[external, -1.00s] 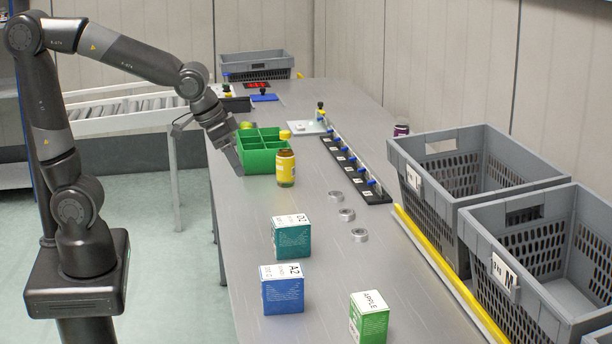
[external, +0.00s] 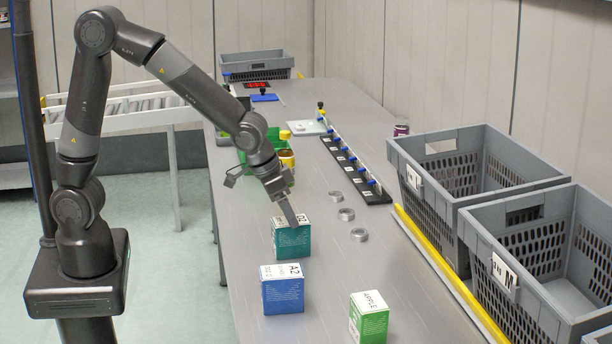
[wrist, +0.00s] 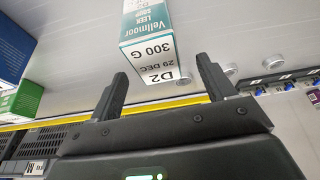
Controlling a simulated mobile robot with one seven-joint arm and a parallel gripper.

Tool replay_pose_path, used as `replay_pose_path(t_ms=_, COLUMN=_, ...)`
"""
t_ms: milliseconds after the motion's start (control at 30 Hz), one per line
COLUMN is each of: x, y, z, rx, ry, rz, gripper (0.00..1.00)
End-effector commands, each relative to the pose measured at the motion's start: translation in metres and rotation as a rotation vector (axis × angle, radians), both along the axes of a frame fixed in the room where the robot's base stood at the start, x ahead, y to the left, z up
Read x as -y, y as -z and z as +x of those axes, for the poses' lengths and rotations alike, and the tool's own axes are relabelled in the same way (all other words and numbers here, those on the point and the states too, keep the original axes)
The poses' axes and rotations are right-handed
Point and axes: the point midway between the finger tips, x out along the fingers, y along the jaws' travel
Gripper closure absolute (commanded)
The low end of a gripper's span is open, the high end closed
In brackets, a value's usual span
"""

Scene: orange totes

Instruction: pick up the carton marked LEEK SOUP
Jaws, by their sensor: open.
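The teal carton with a white top (external: 291,241) stands upright on the grey bench in the external view. In the wrist view this carton (wrist: 147,30) reads Vellmoor, LEEK, 300 G, 29 DEC and D2, upside down. My gripper (external: 291,214) is just above the carton's top, pointing down at a slant. In the wrist view my gripper (wrist: 162,67) is open and empty, with the carton's printed top between and beyond the two fingertips. I cannot tell whether a finger touches it.
A blue carton (external: 283,294) and a green carton marked APPLE (external: 369,320) stand nearer the camera. Metal rings (external: 347,215) lie right of the teal carton. A green divided bin (external: 254,157) and a yellow jar (external: 287,160) are behind my arm. Grey crates (external: 540,250) line the right.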

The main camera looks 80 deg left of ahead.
Motion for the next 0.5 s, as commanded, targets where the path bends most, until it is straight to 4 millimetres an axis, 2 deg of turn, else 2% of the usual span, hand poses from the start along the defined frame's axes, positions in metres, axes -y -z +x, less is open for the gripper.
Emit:
replay_pose_path(t_ms=300, x=0.003, y=0.035, z=0.011, rx=-0.003, ry=0.001, rz=0.002, gripper=0.25)
replay_pose_path(t_ms=500, x=0.003, y=0.049, z=0.017, rx=-0.001, ry=0.002, rz=0.001, gripper=0.25)
